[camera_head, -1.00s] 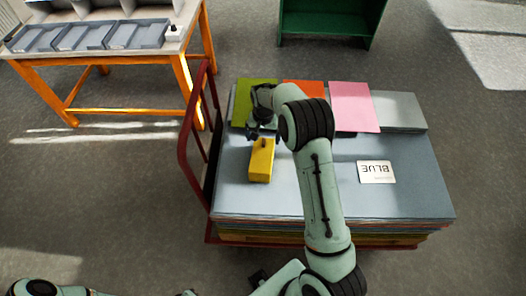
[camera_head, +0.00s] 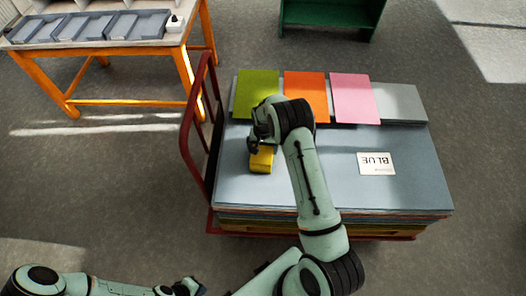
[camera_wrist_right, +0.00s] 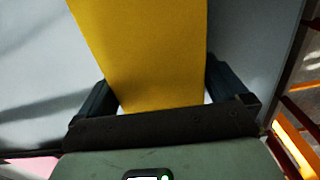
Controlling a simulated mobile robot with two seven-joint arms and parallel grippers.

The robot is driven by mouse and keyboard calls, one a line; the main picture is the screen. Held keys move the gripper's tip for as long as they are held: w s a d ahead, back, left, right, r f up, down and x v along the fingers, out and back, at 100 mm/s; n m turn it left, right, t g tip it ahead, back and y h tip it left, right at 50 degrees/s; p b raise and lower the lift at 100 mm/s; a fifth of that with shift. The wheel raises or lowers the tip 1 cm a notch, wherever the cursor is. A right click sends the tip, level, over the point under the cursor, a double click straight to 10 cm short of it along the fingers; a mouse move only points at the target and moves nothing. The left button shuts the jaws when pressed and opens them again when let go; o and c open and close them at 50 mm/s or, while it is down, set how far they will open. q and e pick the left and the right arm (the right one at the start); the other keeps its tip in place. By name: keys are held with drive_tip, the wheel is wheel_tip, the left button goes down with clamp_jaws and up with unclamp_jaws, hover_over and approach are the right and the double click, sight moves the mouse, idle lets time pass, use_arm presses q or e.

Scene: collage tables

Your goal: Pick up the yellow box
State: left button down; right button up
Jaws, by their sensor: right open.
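The yellow box (camera_head: 262,164) lies on the blue-grey sheets at the left part of the cart, partly hidden by my right gripper. My right gripper (camera_head: 258,148) is above the box's far end. In the right wrist view the box (camera_wrist_right: 145,45) fills the middle. The dark fingers of my right gripper (camera_wrist_right: 163,90) stand apart, one on each side of it; contact cannot be told. My left gripper (camera_head: 186,288) is at the bottom edge of the head view, away from the box, and its jaws are not clear.
The cart (camera_head: 199,132) has a red rail on its left. Green (camera_head: 255,92), orange (camera_head: 305,97) and pink (camera_head: 353,97) sheets lie along the far side. A "BLUE" label (camera_head: 377,164) lies to the right. A table with grey trays (camera_head: 97,28) stands far left.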

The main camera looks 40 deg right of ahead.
drive_tip(key=shift+f, duration=0.2)
drive_tip(key=c, duration=0.7)
